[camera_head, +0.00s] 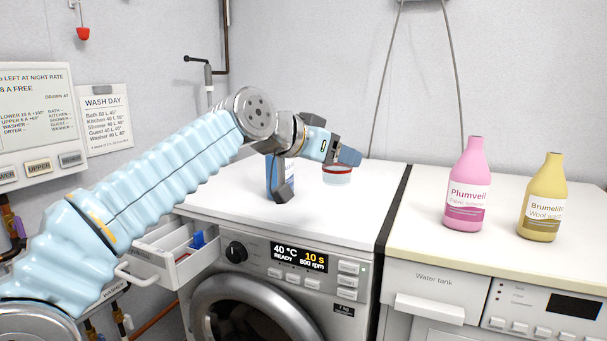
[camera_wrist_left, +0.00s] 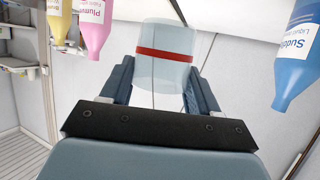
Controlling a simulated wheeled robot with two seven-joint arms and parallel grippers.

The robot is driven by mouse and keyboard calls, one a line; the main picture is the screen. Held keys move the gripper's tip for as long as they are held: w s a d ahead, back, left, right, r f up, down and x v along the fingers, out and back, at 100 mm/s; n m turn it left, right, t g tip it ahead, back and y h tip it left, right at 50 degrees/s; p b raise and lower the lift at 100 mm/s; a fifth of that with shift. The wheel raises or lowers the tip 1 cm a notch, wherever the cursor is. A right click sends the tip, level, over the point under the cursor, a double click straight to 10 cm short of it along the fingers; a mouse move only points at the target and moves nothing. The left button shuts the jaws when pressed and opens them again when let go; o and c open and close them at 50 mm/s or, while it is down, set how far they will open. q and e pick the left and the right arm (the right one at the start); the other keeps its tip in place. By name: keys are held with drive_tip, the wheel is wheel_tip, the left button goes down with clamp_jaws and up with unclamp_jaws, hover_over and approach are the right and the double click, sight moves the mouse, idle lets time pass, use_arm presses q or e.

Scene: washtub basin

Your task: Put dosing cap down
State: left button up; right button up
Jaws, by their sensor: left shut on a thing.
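The dosing cap (camera_head: 337,178) is a pale translucent cup with a red band. It is at the back right of the washing machine's white top (camera_head: 330,215), and I cannot tell whether its base touches the surface. My left gripper (camera_head: 349,157) is shut on it, reaching over from the left. In the left wrist view, which is upside down, the cap (camera_wrist_left: 165,72) sits between the two blue fingers (camera_wrist_left: 160,85). My right gripper is not in view.
A blue detergent bottle (camera_head: 271,176) stands on the washer top, partly hidden by my left arm. A pink Plumveil bottle (camera_head: 467,185) and a yellow Brumelle bottle (camera_head: 541,198) stand on the right-hand machine. The detergent drawer (camera_head: 190,267) is open. The washer top's front is clear.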

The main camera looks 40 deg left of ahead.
use_arm(q)
drive_tip(key=shift+w+a+r, duration=0.35)
drive_tip(key=shift+w+a, duration=0.25)
drive_tip(key=shift+w, duration=0.05)
drive_tip(key=w+a+f, duration=0.1)
drive_tip(key=w+f, duration=0.1)
drive_tip(key=w, duration=0.1)
drive_tip(key=w+a+f, duration=0.1)
drive_tip(key=w+f, duration=0.2)
drive_tip(key=w, duration=0.1)
drive_tip(key=w+a+f, duration=0.2)
drive_tip(key=w+f, duration=0.1)
drive_tip(key=shift+w+f, duration=0.15)
drive_tip(key=shift+w, duration=0.25)
drive_tip(key=shift+w+f, duration=0.15)
drive_tip(key=shift+f, duration=0.1)
drive_tip(key=f, duration=0.2)
drive_tip(key=shift+w+a+f, duration=0.15)
drive_tip(key=shift+w+f, duration=0.15)
drive_tip(key=shift+f, duration=0.5)
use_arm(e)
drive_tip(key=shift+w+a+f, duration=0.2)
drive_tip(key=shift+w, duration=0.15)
use_arm(q)
drive_tip(key=shift+b, duration=0.3)
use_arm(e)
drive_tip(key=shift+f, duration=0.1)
